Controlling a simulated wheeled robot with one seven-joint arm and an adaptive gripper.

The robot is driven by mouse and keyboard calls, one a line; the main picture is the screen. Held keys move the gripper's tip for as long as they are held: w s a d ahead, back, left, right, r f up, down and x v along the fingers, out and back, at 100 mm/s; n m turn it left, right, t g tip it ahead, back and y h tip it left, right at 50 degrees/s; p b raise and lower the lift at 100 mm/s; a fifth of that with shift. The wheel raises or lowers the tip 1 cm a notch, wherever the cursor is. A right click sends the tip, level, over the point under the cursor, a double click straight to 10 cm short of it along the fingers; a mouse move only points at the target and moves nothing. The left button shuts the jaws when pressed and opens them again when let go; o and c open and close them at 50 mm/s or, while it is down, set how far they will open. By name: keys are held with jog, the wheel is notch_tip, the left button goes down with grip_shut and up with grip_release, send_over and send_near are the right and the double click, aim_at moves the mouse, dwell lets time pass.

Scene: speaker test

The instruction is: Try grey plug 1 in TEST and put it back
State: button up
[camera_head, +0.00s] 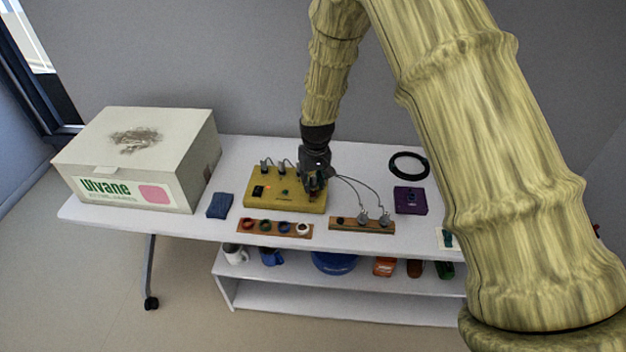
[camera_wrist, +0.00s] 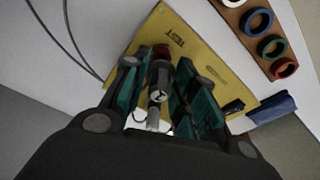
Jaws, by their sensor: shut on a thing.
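My gripper (camera_head: 316,182) is over the right end of the yellow board (camera_head: 270,203). In the wrist view its teal-padded fingers (camera_wrist: 159,72) are shut on a grey plug (camera_wrist: 158,95) with a light mark on its end, seemingly a 1. The yellow board (camera_wrist: 205,62) lies beyond the fingers, with printed lettering and a red part (camera_wrist: 161,52) near the fingertips. I cannot tell whether the plug is in a socket. Two other grey plugs (camera_head: 362,218) (camera_head: 385,219) stand in the wooden rack (camera_head: 350,229), whose left place looks empty.
Thin cables arc between the board and rack. A second rack (camera_head: 272,233) holds coloured rings. A blue cloth (camera_head: 220,205), white box (camera_head: 140,160), purple block (camera_head: 410,199) and black ring (camera_head: 409,165) are on the table. More grey-black plugs (camera_head: 265,166) stand along the board's back.

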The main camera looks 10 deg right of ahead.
aim_at(312, 175)
jog(key=shift+f+b, duration=0.35)
jog(key=shift+f, duration=0.55)
dwell(0.6)
jog(key=o, duration=0.9)
jog(key=shift+o, duration=0.2)
jog(key=shift+r, duration=0.1)
jog(key=shift+r+p, duration=2.5)
jog(key=shift+r, duration=1.2)
